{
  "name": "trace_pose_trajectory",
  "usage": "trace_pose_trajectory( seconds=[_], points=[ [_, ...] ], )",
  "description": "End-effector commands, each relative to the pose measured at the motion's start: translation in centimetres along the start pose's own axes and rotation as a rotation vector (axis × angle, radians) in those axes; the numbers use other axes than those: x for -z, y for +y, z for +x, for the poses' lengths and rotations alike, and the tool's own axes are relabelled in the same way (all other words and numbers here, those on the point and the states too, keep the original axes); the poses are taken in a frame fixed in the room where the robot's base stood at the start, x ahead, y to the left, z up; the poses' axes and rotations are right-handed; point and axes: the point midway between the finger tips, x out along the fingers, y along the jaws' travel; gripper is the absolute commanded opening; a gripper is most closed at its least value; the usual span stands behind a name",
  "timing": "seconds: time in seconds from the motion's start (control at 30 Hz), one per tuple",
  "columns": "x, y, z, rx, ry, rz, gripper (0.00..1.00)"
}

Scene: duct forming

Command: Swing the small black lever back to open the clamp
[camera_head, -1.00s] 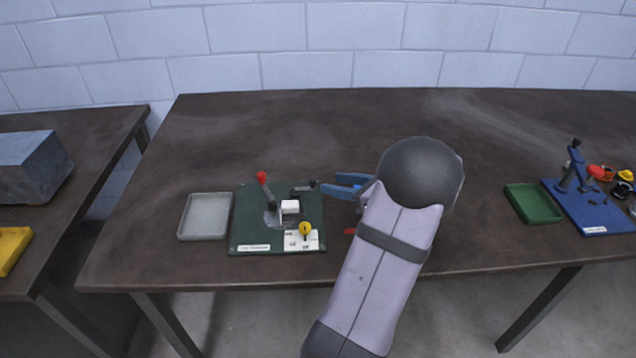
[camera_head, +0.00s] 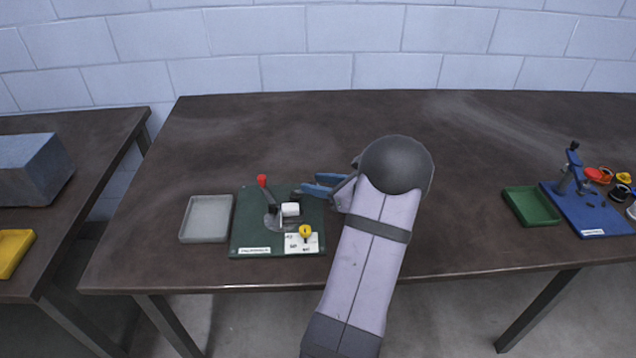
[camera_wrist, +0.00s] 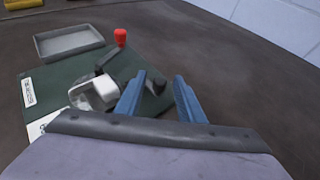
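The green fixture board (camera_head: 246,240) lies on the table and carries the clamp. A small black lever (camera_head: 297,193) shows on the board's right side, behind the white block (camera_head: 290,209). In the wrist view the lever's dark round end (camera_wrist: 157,85) appears between my fingers. My gripper (camera_head: 306,183) has blue fingers pointing left, over the board's right edge. In the wrist view my gripper (camera_wrist: 160,78) is open, with a clear gap between its fingertips. I cannot tell whether a finger touches the lever. The red-tipped handle (camera_head: 263,181) stands up, tilted, left of the block.
A grey tray (camera_head: 206,238) sits left of the board. A yellow knob (camera_head: 305,231) stands on a white plate at the board's front right. A green tray (camera_head: 531,206) and a blue board (camera_head: 600,225) lie far right. The table behind the board is clear.

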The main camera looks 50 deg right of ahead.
Motion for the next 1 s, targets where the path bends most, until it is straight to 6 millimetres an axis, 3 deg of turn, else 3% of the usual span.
trace_pose_trajectory(
  seconds=[0.17, 0.3, 0.33, 0.67, 1.0],
  points=[
    [0.01, -0.01, 0.00, 0.000, 0.000, 0.000, 0.35],
    [0.02, -0.01, -0.01, 0.000, 0.000, 0.000, 0.02],
    [0.02, -0.02, -0.01, 0.000, 0.000, 0.000, 0.00],
    [-0.09, -0.22, 0.07, -0.016, -0.002, -0.007, 0.00],
    [-0.46, -0.98, 0.60, -0.140, -0.005, -0.060, 0.00]
  ],
)
